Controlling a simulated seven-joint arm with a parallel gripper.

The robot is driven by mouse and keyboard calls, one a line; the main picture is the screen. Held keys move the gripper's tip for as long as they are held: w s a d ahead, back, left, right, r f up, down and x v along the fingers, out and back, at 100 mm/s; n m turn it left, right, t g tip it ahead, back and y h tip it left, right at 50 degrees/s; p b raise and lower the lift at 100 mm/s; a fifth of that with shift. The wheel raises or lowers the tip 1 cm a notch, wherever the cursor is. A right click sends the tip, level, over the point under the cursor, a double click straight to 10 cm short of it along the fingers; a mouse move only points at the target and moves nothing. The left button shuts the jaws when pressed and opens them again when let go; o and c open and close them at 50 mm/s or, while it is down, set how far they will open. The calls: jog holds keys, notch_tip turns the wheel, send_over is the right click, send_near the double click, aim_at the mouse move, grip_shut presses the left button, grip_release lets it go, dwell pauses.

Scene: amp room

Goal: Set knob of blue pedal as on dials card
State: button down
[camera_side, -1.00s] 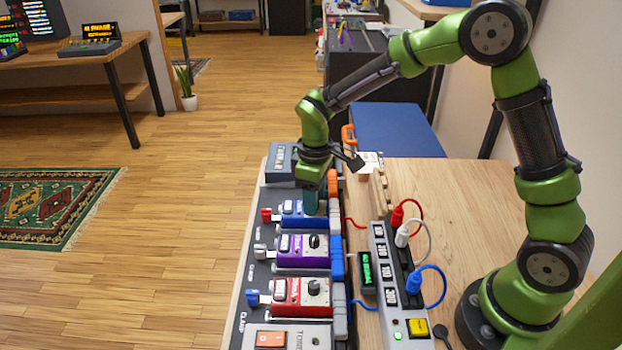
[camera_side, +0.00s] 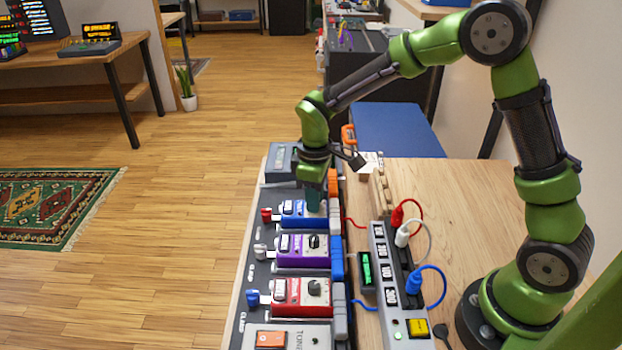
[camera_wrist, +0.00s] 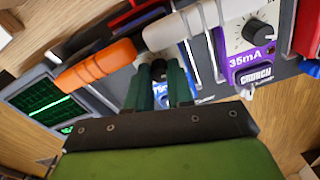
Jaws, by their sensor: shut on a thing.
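The blue pedal (camera_side: 292,220) sits on the pedalboard, between a grey unit behind and the purple pedal in front. My gripper (camera_side: 314,207) points down over the right part of the blue pedal. In the wrist view my gripper (camera_wrist: 161,86) has its two dark green fingers on either side of the black knob (camera_wrist: 158,70) of the blue pedal (camera_wrist: 165,95). The jaws are shut on this knob. Its pointer mark is hidden by the fingers. The dials card may be the small pale card (camera_side: 370,161) behind the board; its print is too small to read.
The purple pedal (camera_side: 302,250) and red pedal (camera_side: 301,296) stand in front, each with a black knob. A grey power strip (camera_side: 384,275) with red, white and blue plugs lies to the right. Orange and white cable plugs (camera_wrist: 95,67) lie close beside the fingers.

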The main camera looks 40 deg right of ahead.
jog(key=n, duration=0.4)
jog(key=shift+n, duration=2.6)
jog(key=c, duration=1)
grip_release()
